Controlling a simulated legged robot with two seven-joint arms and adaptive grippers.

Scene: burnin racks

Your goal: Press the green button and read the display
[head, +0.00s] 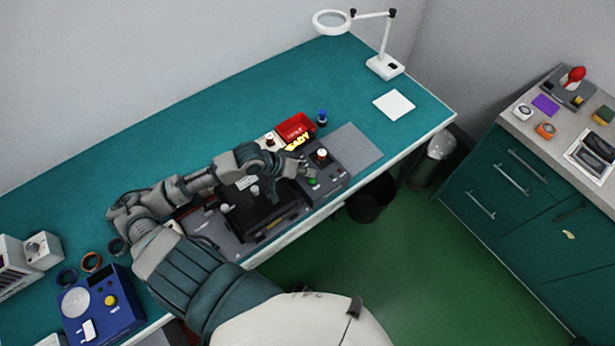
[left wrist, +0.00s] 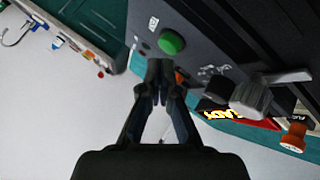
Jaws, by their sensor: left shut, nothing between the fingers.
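The green button (head: 312,181) sits on a dark grey panel of the bench device. In the left wrist view the round green button (left wrist: 171,42) is just beyond my fingertips; I cannot tell whether they touch. My left gripper (head: 303,168) is shut and empty, close above the panel; its closed fingers show in the left wrist view (left wrist: 159,76). The display (head: 298,142) is lit with yellow letters ending in "ADY"; its start is partly hidden or unclear. It also shows in the left wrist view (left wrist: 222,115). My right gripper is out of view.
A black device (head: 262,212) lies under my left arm. A blue box (head: 102,305) is at the near left. The bench's back is clear.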

